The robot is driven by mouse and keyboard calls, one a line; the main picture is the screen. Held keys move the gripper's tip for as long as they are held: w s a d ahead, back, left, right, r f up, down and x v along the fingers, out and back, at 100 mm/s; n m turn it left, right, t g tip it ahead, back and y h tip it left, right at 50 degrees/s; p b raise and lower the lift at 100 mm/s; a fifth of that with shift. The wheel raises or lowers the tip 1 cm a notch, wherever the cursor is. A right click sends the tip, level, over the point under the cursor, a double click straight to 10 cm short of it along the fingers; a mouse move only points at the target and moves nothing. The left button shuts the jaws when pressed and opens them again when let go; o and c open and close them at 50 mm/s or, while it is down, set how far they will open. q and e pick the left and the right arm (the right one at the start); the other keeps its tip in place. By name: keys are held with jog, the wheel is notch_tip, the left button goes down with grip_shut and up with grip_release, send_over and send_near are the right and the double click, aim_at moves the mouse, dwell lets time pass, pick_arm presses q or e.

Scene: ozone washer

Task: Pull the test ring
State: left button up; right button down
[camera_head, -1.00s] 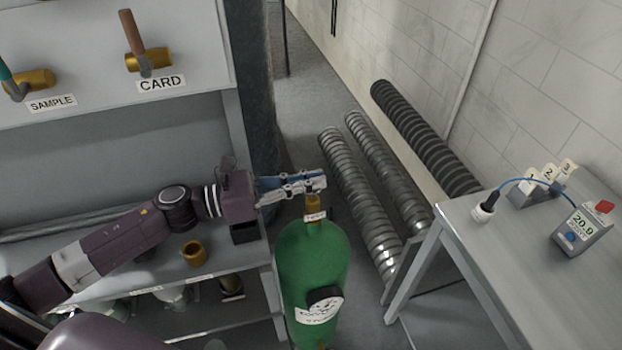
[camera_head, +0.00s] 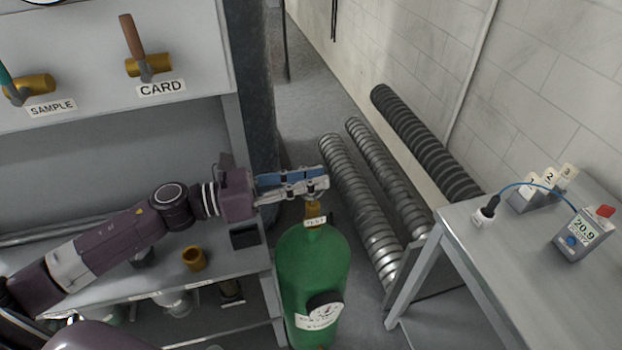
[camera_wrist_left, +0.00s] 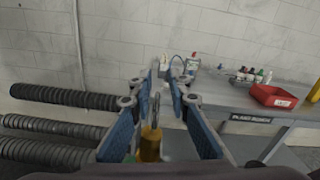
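A green cylinder (camera_head: 312,262) stands upright on the floor with a brass valve (camera_head: 313,213) on top and a small "TEST" tag (camera_head: 315,222). In the left wrist view the brass valve (camera_wrist_left: 151,143) is low between the fingers, with a thin metal piece (camera_wrist_left: 155,108), apparently the ring, rising above it. My left gripper (camera_head: 322,183) reaches in from the left, level, its blue-padded fingers just above the valve. In the wrist view a gap shows between its fingertips (camera_wrist_left: 162,82); contact with the ring cannot be made out. My right gripper is out of view.
A shelf unit (camera_head: 255,262) with a brass cup (camera_head: 194,257) stands left of the cylinder. A grey table (camera_head: 455,238) with a meter (camera_head: 583,235) stands at right. Ribbed tubes (camera_head: 360,190) lie behind; a red tray (camera_wrist_left: 272,96) shows in the wrist view.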

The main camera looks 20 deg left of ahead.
pick_arm(q)
jog(key=shift+o, duration=0.3)
jog(key=shift+f, duration=0.1)
jog(key=shift+s+a, duration=0.25)
jog(key=shift+a, duration=0.2)
jog(key=v, duration=1.1)
jog(key=shift+s+d, duration=0.1)
